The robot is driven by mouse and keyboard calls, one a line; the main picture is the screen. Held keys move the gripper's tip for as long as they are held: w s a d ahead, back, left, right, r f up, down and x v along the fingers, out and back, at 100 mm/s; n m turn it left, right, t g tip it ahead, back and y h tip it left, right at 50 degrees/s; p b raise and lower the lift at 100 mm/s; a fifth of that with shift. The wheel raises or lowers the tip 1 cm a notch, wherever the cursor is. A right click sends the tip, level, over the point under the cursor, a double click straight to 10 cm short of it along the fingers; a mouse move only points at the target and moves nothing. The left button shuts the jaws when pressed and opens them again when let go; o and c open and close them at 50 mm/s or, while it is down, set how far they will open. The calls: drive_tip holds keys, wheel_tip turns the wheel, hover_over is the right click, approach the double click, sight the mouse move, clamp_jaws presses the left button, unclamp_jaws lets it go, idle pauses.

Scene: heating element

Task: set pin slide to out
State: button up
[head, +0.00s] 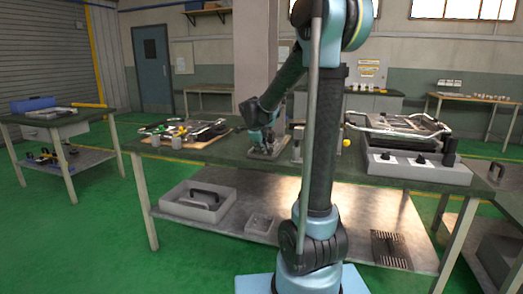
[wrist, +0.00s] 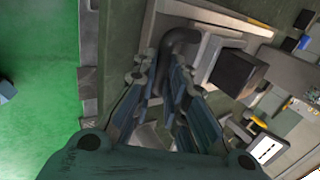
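In the head view my gripper (head: 262,141) points down at a small metal fixture (head: 268,152) on the green-topped bench. The wrist view shows this fixture as a grey metal plate (wrist: 205,17) with a dark curved handle (wrist: 182,38) and a dark block (wrist: 237,72) to the handle's right. My gripper's fingers (wrist: 162,76) stand apart on either side of the handle's lower end. Whether they press on it cannot be seen. I cannot tell which part of the fixture is the pin slide, nor its position.
A tool board (head: 183,133) lies left of the fixture. A yellow-knobbed part (head: 346,143) stands to its right, then a large appliance with black knobs (head: 416,168). My arm hides part of the bench's middle. Green floor shows at left in the wrist view.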

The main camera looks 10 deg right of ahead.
drive_tip(key=o, duration=0.4)
drive_tip(key=shift+o, duration=0.2)
drive_tip(key=v, duration=1.1)
drive_tip(key=shift+r, duration=0.35)
drive_tip(key=shift+s, duration=0.25)
drive_tip(key=s+d+f+n+g+y, duration=0.1)
drive_tip(key=s+d+f+n, duration=0.1)
drive_tip(key=s+f+n, duration=0.4)
drive_tip(key=s+d+f+n+g+y, duration=0.1)
drive_tip(key=s+d+f+n, duration=0.2)
drive_tip(key=s+f+n, duration=0.4)
drive_tip(key=s+d+f+n+g, duration=0.2)
drive_tip(key=s+f+n, duration=0.5)
drive_tip(key=s, duration=1.3)
drive_tip(key=d+n, duration=0.1)
drive_tip(key=n, duration=0.2)
drive_tip(key=shift+s+d+y, duration=0.25)
drive_tip(key=shift+s+y, duration=0.05)
drive_tip(key=shift+y, duration=0.1)
